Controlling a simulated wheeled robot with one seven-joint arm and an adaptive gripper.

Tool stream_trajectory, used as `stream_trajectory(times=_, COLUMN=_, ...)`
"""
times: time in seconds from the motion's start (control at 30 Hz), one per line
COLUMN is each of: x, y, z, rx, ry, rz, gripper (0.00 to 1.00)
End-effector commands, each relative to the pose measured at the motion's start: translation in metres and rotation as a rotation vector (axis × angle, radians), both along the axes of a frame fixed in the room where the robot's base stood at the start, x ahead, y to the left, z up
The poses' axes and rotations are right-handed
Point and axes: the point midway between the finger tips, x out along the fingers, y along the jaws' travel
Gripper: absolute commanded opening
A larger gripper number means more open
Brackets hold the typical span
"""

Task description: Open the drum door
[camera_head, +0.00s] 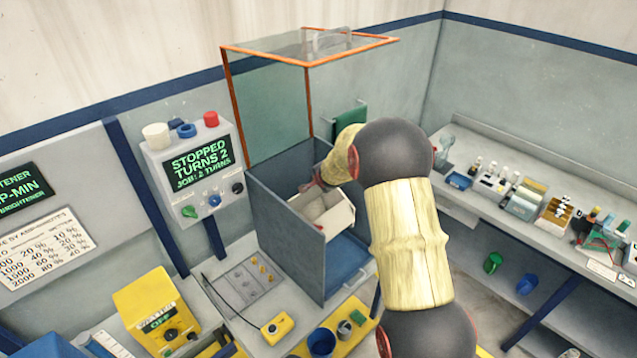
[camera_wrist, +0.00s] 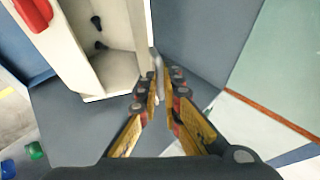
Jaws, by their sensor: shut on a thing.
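The cream drum (camera_head: 330,214) sits inside the grey cabinet, and its open interior shows from above. In the wrist view the drum (camera_wrist: 88,62) stands at the upper left, with dark studs inside. A pale upright panel, which looks like the drum door (camera_wrist: 147,35), stands along the drum's right edge, swung away from the opening. My gripper (camera_wrist: 160,100) is shut on a thin grey handle (camera_wrist: 158,68) at this panel. In the head view my gripper (camera_head: 317,184) is small and partly hidden by my arm at the drum's upper left edge.
Grey cabinet walls (camera_head: 285,235) closely surround the drum. An orange-framed clear hood (camera_head: 270,105) rises above it. The control panel (camera_head: 190,170) at left reads "STOPPED TURNS 2". A blue tray (camera_head: 345,262) lies below the drum. A bench (camera_head: 470,200) with bottles stands at right.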

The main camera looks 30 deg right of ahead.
Motion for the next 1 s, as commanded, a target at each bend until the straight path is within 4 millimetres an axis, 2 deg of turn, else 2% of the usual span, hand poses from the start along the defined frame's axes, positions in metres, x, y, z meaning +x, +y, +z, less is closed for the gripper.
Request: stream_trajectory(times=1.0, x=0.011, y=0.004, z=0.004, rx=-0.070, ry=0.221, rz=0.001, gripper=0.00)
